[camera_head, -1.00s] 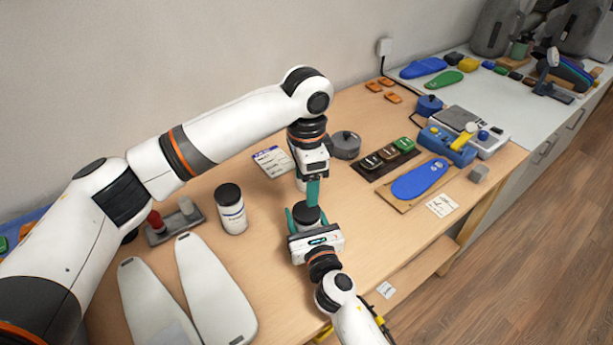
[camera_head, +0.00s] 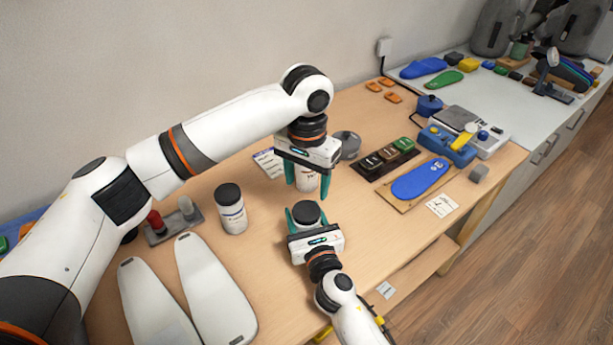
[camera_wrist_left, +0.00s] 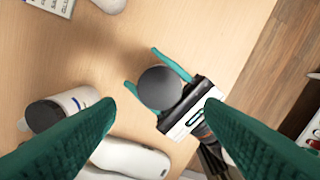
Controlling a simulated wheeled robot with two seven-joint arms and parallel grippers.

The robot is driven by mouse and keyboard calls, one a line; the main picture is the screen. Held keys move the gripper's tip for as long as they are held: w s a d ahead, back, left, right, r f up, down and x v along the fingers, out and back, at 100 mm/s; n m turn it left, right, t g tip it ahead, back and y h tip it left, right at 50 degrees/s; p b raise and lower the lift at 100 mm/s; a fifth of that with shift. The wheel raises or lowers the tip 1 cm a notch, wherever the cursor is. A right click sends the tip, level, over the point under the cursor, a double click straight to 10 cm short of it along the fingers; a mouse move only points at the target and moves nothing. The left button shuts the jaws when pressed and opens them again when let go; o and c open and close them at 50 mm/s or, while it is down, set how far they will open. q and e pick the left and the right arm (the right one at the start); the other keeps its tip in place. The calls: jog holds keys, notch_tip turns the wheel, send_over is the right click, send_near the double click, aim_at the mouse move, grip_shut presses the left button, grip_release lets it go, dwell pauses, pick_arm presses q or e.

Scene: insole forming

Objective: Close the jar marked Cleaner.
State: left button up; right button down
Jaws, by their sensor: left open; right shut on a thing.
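My right gripper (camera_head: 307,216) is shut around a round piece with a dark top (camera_head: 306,211). This top also shows in the left wrist view (camera_wrist_left: 160,88); what lies beneath it is hidden. My left gripper (camera_head: 307,180) is open and empty above and behind it, fingers down and spread to either side. A white jar (camera_head: 306,179) with reddish print shows between the left fingers in the head view, partly hidden by the gripper. Another white jar with a black lid (camera_head: 231,211) stands upright to the left. I cannot read which label says Cleaner.
White insole-shaped forms (camera_head: 213,290) lie at the front left, beside a small stand (camera_head: 175,222). A card (camera_head: 268,162) and a grey pot (camera_head: 346,145) are behind the left gripper. A blue insole (camera_head: 420,180) lies on a board at right.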

aim_at(306, 210)
pick_arm(q)
notch_tip(306, 210, down, 8)
jog(key=shift+r, duration=0.2)
jog(key=shift+c, duration=0.2)
jog(key=c, duration=0.7)
jog(key=shift+m, duration=0.9)
jog(key=shift+c, duration=0.2)
jog(key=o, duration=1.1)
jog(key=shift+o, duration=0.2)
notch_tip(306, 210, up, 12)
